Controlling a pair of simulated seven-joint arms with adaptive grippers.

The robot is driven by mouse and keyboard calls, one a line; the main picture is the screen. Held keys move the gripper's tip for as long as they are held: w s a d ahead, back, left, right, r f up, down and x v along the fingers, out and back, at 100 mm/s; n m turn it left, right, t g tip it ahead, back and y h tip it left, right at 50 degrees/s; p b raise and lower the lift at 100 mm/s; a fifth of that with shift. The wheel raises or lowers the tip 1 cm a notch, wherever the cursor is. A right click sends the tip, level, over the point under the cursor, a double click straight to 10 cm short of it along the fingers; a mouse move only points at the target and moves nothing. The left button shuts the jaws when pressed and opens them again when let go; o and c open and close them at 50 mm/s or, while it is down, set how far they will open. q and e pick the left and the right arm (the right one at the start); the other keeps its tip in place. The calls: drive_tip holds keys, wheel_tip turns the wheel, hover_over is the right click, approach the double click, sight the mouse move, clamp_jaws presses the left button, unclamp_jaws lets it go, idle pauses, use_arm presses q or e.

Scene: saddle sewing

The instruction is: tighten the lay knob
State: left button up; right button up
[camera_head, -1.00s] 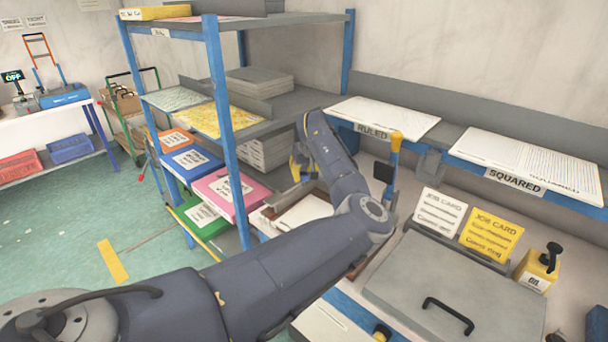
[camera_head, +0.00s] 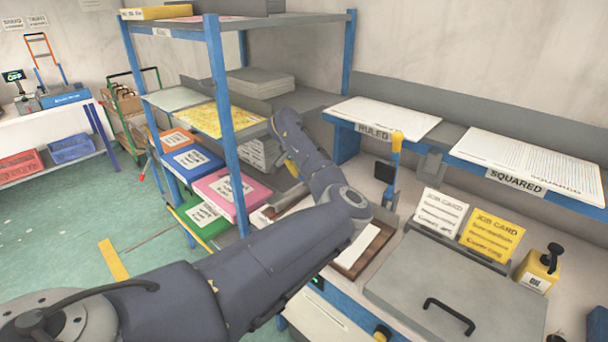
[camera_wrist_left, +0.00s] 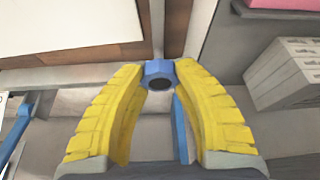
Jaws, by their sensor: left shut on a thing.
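My left gripper (camera_wrist_left: 158,78) has yellow ridged fingers, closed from both sides around a blue faceted knob (camera_wrist_left: 159,72) with a dark round centre. The knob sits at the fingertips, in front of a brown wooden edge and a grey bar. In the head view, my left arm reaches across the bench, and only part of a yellow finger (camera_head: 291,168) shows at its far end, near the shelf rack. The knob is hidden there behind the arm. My right gripper is not in view.
A blue-post shelf rack (camera_head: 225,120) with coloured boxes stands close beside the left wrist. A wood-edged tray (camera_head: 352,268) lies under the arm. A grey lid with a black handle (camera_head: 450,314), job cards (camera_head: 440,213) and a yellow bottle (camera_head: 537,270) occupy the right.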

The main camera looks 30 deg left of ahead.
use_arm(q)
drive_tip(key=m+h, duration=0.1)
drive_tip(key=m, duration=0.3)
drive_tip(key=shift+w+d+m+g+h, duration=0.15)
drive_tip(key=shift+m+g+h, duration=0.15)
drive_tip(key=shift+m+h, duration=0.1)
drive_tip(key=shift+d+m+g+h, duration=0.1)
drive_tip(key=shift+m+g+h, duration=0.25)
drive_tip(key=shift+m, duration=0.85)
drive_tip(key=shift+d+m+g+h, duration=0.1)
drive_tip(key=shift+m+g+h, duration=0.2)
drive_tip(key=shift+m, duration=0.9)
drive_tip(key=shift+f, duration=0.1)
drive_tip(key=o, duration=1.2)
drive_tip(key=shift+w+d, duration=0.1)
drive_tip(key=shift+o, duration=0.6)
drive_tip(key=shift+a, duration=0.2)
drive_tip(key=shift+a, duration=0.1)
